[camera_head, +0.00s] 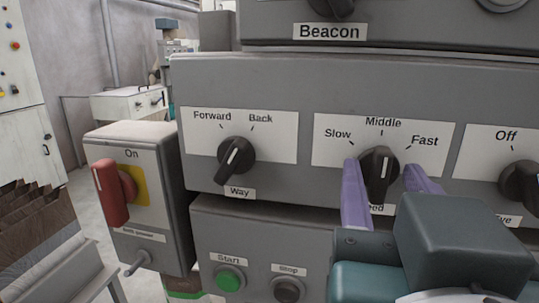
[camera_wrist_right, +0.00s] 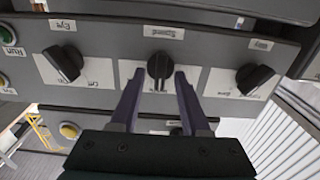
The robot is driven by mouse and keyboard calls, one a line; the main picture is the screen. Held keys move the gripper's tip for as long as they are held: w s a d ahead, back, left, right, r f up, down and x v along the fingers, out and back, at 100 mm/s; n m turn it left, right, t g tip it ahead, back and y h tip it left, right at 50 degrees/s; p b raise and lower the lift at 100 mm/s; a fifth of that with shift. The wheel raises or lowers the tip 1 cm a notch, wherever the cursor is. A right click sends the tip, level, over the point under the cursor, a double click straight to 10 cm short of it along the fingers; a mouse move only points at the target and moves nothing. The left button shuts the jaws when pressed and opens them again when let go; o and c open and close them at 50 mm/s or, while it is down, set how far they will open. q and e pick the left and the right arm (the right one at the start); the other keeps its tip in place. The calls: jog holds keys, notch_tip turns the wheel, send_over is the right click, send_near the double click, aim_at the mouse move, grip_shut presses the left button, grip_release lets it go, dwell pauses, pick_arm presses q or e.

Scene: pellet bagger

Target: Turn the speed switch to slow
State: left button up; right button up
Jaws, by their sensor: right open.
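The speed switch (camera_head: 380,172) is a black rotary knob on a white plate marked Slow, Middle and Fast. Its white line points up, about at Middle. My right gripper (camera_head: 383,171) is open, with one purple finger on the Slow side of the knob and the other on the Fast side. In the right wrist view the speed switch (camera_wrist_right: 160,66) appears upside down between the fingertips of the right gripper (camera_wrist_right: 159,76), with small gaps visible at both sides. The fingers cover part of the Speed label. My left gripper is not in view.
The Way knob (camera_head: 236,156) is left of the speed switch, and the Eye knob (camera_head: 521,180) is right of it. The green Start button (camera_head: 229,279) and Stop button (camera_head: 288,289) are below. A red switch (camera_head: 110,192) stands at the far left.

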jog(key=shift+s, duration=0.1)
jog(key=shift+c, duration=0.2)
grip_shut()
dwell(0.4)
